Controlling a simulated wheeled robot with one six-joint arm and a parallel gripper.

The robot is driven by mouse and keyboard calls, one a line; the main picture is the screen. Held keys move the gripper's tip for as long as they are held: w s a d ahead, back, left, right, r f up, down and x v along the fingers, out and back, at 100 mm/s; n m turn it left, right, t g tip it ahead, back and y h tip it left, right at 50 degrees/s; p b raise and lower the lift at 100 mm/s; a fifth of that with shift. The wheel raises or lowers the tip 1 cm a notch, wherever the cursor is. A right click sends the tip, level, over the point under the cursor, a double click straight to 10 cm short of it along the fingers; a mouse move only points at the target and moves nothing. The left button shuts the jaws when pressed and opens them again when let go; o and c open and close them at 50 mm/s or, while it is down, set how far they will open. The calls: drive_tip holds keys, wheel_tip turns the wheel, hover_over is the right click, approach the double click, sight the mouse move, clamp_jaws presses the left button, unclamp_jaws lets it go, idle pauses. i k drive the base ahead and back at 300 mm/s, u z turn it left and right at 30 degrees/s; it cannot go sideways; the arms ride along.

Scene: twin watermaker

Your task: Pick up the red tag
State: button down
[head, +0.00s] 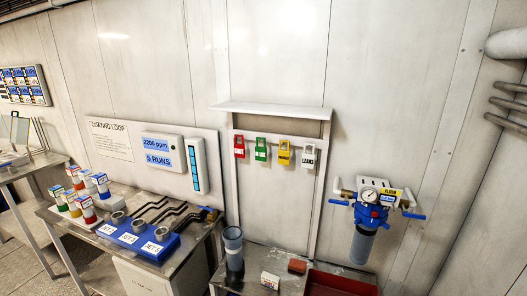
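The red tag (239,147) hangs at the left end of a row of tags on a pale rack against the wall in the head view. It has a white label with dark lettering that is too small to read surely. A green tag (261,150), a yellow tag (282,152) and a white tag (308,155) marked "LEAKS" hang to its right. My gripper is not in the head view.
Below the rack, a low bench holds a grey cylinder (233,248), a small white box (270,280), a brown block (297,266) and a red tray (345,283). A blue filter unit (371,215) is on the right wall. A table with a blue block (145,238) stands left.

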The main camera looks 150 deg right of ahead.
sight(239, 149)
drive_tip(key=u, duration=5.35)
drive_tip(key=i, duration=0.9)
drive_tip(key=u, duration=2.9)
drive_tip(key=i, duration=0.5)
drive_tip(key=u, duration=0.1)
